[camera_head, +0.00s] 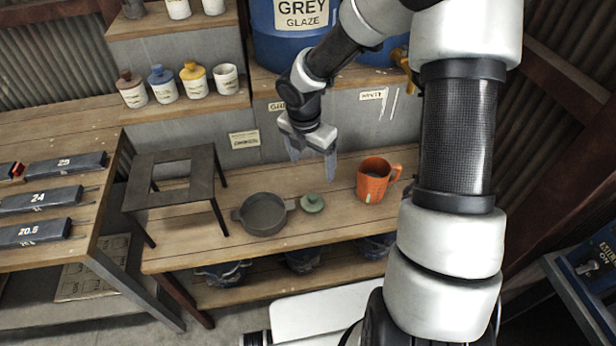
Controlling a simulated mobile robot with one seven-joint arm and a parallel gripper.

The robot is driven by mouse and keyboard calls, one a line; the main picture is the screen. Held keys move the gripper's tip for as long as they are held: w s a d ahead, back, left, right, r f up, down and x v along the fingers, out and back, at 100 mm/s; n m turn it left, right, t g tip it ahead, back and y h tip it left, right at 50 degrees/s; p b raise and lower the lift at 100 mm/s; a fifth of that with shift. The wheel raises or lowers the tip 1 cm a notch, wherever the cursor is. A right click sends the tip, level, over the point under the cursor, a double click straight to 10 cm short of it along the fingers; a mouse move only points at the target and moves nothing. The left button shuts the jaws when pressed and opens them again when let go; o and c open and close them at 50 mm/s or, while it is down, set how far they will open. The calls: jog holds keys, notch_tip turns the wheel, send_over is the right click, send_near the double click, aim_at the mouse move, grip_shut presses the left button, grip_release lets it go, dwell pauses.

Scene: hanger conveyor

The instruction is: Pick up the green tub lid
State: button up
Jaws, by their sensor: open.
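The green tub lid (312,203) is a small round lid with a knob on top. It lies on the wooden bench, between a dark grey tub and an orange jug. My gripper (311,172) is above and behind the lid in the picture, fingers pointing down. It is open, with nothing seen between its fingers. The gap between fingertips and lid is hard to judge from this view. The lid is fully in view.
The dark tub (264,214) sits just left of the lid. The orange jug (373,181) stands to its right. A dark metal stand (172,178) is further left. A blue barrel (275,45) stands behind.

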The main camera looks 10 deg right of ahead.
jog(key=b, duration=0.2)
send_over(313, 197)
jog(key=f, duration=1.1)
jog(key=shift+s+a+f, duration=0.15)
jog(key=shift+s+f, duration=0.25)
jog(key=shift+w+f+b, duration=0.15)
jog(key=shift+f+b, duration=0.05)
jog(key=shift+f, duration=0.8)
jog(key=shift+w+f+b, duration=0.15)
jog(key=shift+w+f, duration=0.05)
jog(key=shift+f, duration=0.85)
jog(key=shift+w+f+b, duration=0.15)
jog(key=shift+f+b, duration=0.05)
jog(key=shift+f, duration=0.8)
jog(key=c, duration=1.1)
